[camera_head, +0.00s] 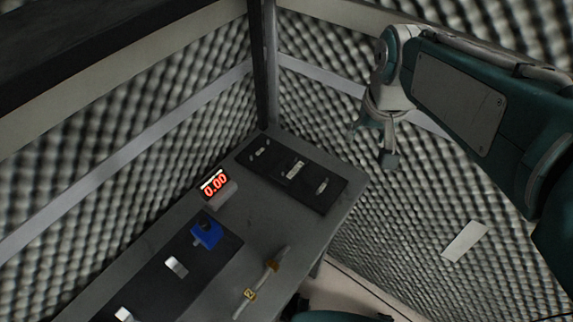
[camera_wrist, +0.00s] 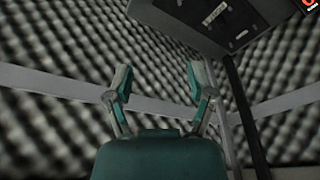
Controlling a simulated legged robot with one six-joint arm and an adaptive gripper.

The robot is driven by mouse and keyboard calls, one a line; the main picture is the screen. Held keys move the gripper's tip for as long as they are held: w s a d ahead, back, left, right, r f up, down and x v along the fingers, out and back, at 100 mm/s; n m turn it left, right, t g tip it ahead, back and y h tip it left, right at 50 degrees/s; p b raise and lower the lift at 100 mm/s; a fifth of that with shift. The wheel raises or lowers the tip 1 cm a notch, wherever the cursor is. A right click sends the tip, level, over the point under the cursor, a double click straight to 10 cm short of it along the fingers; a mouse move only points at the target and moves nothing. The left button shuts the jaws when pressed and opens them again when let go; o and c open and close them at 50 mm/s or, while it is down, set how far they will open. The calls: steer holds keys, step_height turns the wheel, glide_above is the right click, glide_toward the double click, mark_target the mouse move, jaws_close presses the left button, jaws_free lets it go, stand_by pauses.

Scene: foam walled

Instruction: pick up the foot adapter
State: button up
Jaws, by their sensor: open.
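My gripper (camera_head: 371,146) hangs in the air to the right of the table's far corner, apart from everything on it. In the wrist view my gripper (camera_wrist: 158,80) is open, with nothing between its fingers. I cannot tell for certain which item is the foot adapter. Small pale metal parts lie on a dark mat at the table's far end: a left one (camera_head: 260,152), a middle one (camera_head: 294,170) and a right one (camera_head: 322,186). A blue piece (camera_head: 206,233) sits on a nearer dark mat.
The grey table (camera_head: 255,220) stands against foam walls, with a dark post (camera_head: 264,60) at its far corner. A display reading 0.00 (camera_head: 214,184) stands near the wall side. Light blocks (camera_head: 176,267) and a rod with yellow pieces (camera_head: 262,280) are nearer. A pale plate (camera_head: 465,241) is at right.

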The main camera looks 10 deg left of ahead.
steer(key=w+a+f+n+g, duration=0.1)
steer(key=w+a+f, duration=0.35)
steer(key=a, duration=0.25)
steer(key=n+g, duration=0.1)
glide_toward(289, 158)
steer(key=shift+w+a+h, duration=0.3)
steer(key=shift+w+h, duration=0.1)
steer(key=f, duration=0.4)
steer(key=shift+d+f, duration=0.25)
steer(key=shift+s+a+f, duration=0.1)
steer(key=shift+f, duration=1.45)
steer(key=shift+s+a+f, duration=0.1)
steer(key=shift+a+f, duration=0.05)
steer(key=shift+f, duration=1.45)
jaws_close()
